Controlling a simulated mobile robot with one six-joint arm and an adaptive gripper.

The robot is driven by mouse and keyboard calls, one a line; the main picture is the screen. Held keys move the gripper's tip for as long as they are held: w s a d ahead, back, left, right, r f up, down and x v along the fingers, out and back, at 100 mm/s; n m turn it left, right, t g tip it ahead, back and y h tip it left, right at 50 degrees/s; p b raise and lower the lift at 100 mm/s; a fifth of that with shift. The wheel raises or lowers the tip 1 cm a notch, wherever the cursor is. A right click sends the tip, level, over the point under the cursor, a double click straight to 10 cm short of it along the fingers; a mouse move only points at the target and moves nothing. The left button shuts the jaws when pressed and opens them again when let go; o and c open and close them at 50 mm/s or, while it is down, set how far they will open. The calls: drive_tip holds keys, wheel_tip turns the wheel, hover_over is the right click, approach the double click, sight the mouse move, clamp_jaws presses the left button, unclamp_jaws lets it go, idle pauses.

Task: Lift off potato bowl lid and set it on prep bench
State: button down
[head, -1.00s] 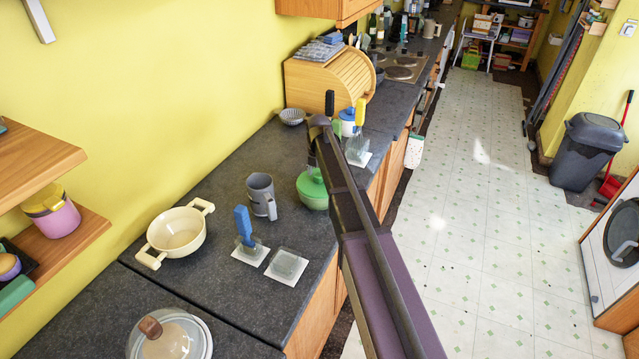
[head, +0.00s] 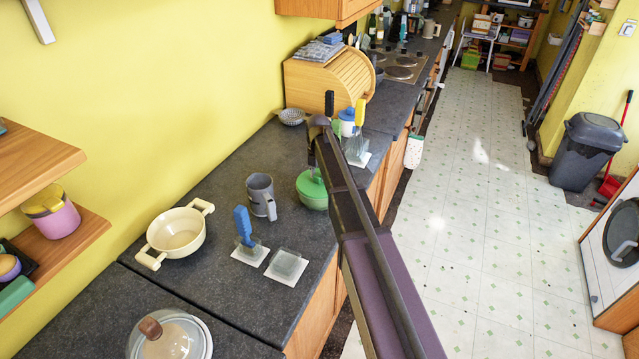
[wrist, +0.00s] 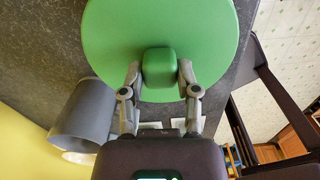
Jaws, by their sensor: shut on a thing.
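The green lid (head: 307,186) is on the green potato bowl (head: 315,205), near the front edge of the dark counter. I see no clear gap between lid and bowl. In the wrist view the round lid (wrist: 110,45) fills the upper middle, with its square green knob (wrist: 159,68) at its centre. My gripper (wrist: 160,72) has one finger on each side of the knob and is shut on it. In the head view my arm comes from the lower right and partly hides the lid. The bowl under the lid is hidden in the wrist view.
A grey mug (head: 261,196) stands close left of the bowl. A cream pot (head: 177,232), a blue-handled tool (head: 243,226) and a glass block on a white tile (head: 287,265) are nearer. A glass-lidded pot (head: 172,338) is at the bottom. A roll-top bread box (head: 330,82) stands behind.

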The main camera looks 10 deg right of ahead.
drive_tip(key=shift+r+p, duration=0.35)
idle(0.6)
drive_tip(key=shift+r+p, duration=1.95)
drive_tip(key=shift+r, duration=0.05)
